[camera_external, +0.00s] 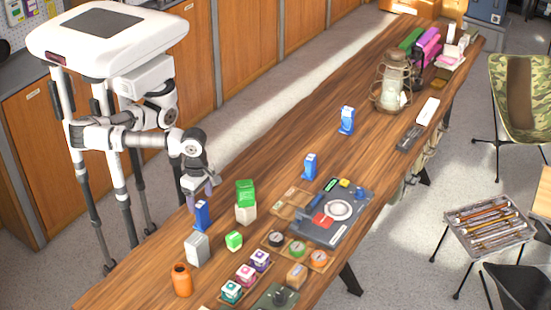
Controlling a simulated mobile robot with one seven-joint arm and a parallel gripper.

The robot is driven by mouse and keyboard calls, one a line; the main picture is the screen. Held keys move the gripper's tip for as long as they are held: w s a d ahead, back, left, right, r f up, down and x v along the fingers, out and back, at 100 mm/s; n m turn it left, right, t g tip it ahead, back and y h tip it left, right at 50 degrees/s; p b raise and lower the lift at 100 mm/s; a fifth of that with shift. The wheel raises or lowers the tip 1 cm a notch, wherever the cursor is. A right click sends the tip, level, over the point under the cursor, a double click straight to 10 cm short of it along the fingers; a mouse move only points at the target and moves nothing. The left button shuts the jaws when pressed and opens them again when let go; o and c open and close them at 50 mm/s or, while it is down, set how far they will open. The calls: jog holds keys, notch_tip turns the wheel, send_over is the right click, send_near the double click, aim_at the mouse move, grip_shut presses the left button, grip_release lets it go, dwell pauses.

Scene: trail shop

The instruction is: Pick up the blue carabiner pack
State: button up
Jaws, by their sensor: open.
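Three upright blue packs stand on the long wooden table. The nearest blue pack (201,215) is at the left edge side of the table, another blue pack (310,166) is near the middle, and a third blue pack (347,120) is farther back. I cannot tell from their faces which holds carabiners. My gripper (203,190) is open and points down just above the nearest blue pack. The small picture does not show whether the fingers touch it or reach around it.
A dark tray (325,229) and a lantern (391,85) stand farther along.

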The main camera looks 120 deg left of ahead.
aim_at(201, 205)
notch_tip(201, 205, down, 3)
jog(key=shift+f, duration=0.15)
jog(key=shift+s+a+f+p, duration=0.1)
jog(key=shift+f+p, duration=0.15)
jog(key=shift+f, duration=0.65)
jog(key=shift+s+d+f+p, duration=0.1)
jog(key=shift+f+p, duration=0.2)
jog(key=shift+f, duration=0.65)
jog(key=shift+s+a+f+p, duration=0.1)
jog(key=shift+f+p, duration=0.15)
jog(key=shift+f, duration=0.65)
jog(key=shift+c, duration=0.4)
jog(key=c, duration=1.1)
jog(key=shift+o, duration=0.2)
jog(key=shift+r, duration=0.1)
notch_tip(201, 205, up, 20)
jog(key=p, duration=1)
